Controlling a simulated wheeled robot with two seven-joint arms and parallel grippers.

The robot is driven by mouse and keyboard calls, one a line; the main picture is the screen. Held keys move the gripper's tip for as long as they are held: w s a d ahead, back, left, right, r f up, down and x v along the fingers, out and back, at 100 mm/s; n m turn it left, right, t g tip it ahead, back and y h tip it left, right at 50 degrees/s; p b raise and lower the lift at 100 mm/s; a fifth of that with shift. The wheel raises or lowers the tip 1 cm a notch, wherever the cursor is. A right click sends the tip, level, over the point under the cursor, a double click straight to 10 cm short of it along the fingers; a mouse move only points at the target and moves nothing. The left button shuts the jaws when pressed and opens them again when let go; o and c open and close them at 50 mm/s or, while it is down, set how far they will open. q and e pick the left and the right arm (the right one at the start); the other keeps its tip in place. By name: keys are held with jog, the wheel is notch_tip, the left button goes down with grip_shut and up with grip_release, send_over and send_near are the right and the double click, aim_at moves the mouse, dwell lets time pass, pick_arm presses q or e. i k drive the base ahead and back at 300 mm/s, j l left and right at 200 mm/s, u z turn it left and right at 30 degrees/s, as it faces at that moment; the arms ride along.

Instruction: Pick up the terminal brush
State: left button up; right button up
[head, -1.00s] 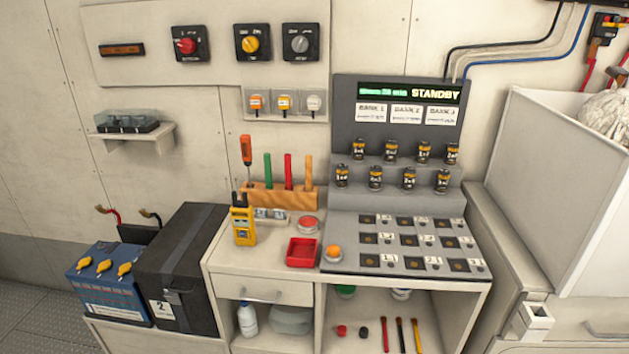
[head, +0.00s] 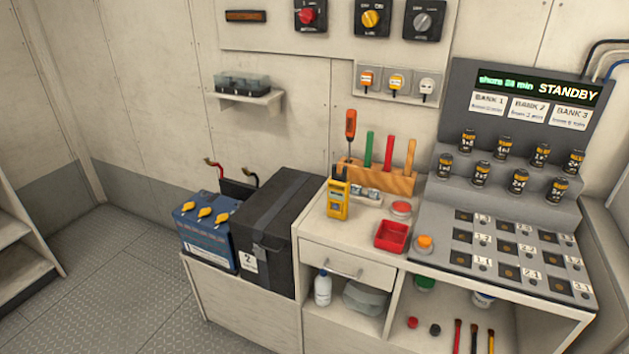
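I cannot tell for certain which thing is the terminal brush. A wooden tool block (head: 375,179) on the counter holds an orange-handled screwdriver (head: 350,124), a green handle (head: 368,150), a red handle (head: 389,152) and a light orange handle (head: 410,154). The lower ends of these tools are hidden in the block. On the open shelf below the panel lie thin red-handled (head: 458,335) and yellow-handled (head: 491,341) tools with dark ends, cut off by the bottom edge. Neither of my grippers is in view.
On the counter are a yellow handheld meter (head: 338,200), a red tray (head: 392,236) and an orange button (head: 424,243). The sloped panel (head: 440,235) stands at right. A blue battery (head: 205,232) and black box (head: 270,235) sit left. The floor (head: 110,270) at left is clear.

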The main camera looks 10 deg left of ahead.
aim_at(391, 140)
jog(key=i+l+u, duration=0.6)
jog(key=i+l, duration=0.15)
